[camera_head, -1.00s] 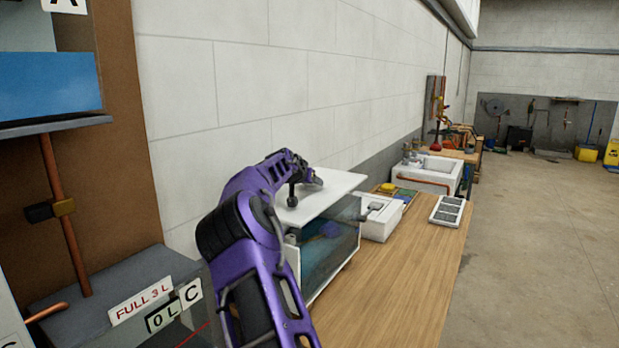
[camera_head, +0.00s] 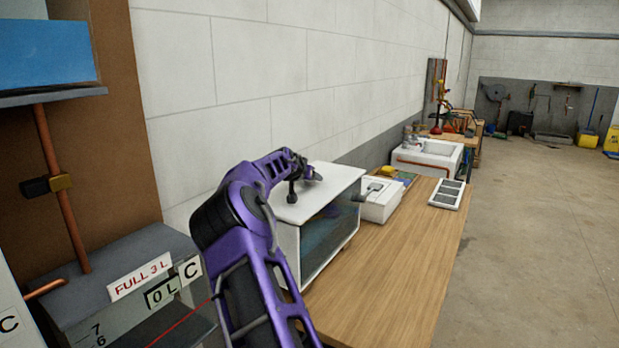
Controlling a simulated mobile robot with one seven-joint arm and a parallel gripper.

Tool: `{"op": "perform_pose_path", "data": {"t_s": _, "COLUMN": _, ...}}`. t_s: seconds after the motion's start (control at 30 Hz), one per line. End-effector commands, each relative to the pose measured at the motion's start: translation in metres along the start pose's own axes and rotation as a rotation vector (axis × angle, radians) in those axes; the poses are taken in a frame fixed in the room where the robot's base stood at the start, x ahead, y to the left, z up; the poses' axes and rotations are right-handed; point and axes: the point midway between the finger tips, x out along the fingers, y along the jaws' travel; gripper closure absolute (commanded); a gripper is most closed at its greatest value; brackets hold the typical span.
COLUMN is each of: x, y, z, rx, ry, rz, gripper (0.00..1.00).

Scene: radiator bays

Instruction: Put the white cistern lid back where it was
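The white cistern lid (camera_head: 327,196) lies level on top of the white cistern (camera_head: 287,242) on the wooden bench, its edges close to the cistern's walls. The cistern has a clear front showing a dark blue inside. My purple arm reaches over the lid from the near side. My gripper (camera_head: 304,180) is low over the lid's far left part. A small dark upright piece stands on the lid there; I cannot tell whether it is a finger or a knob. The fingers are too small and partly hidden to show whether they are shut on anything.
Right of the cistern, a white box (camera_head: 381,205) and a grey-panelled tray (camera_head: 447,194) rest on the wooden bench (camera_head: 400,265). A white sink (camera_head: 428,160) stands behind. A grey tank (camera_head: 130,262) labelled FULL 3 L is at left. The bench's front right is clear.

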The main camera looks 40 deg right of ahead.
Motion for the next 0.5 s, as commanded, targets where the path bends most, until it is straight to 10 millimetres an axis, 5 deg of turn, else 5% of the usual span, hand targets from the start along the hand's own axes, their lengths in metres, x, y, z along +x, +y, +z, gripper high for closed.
{"op": "perform_pose_path", "data": {"t_s": 0.5, "x": 0.0037, "y": -0.0003, "z": 0.0065, "rx": 0.0, "ry": 0.003, "rz": -0.001, "gripper": 1.0}}
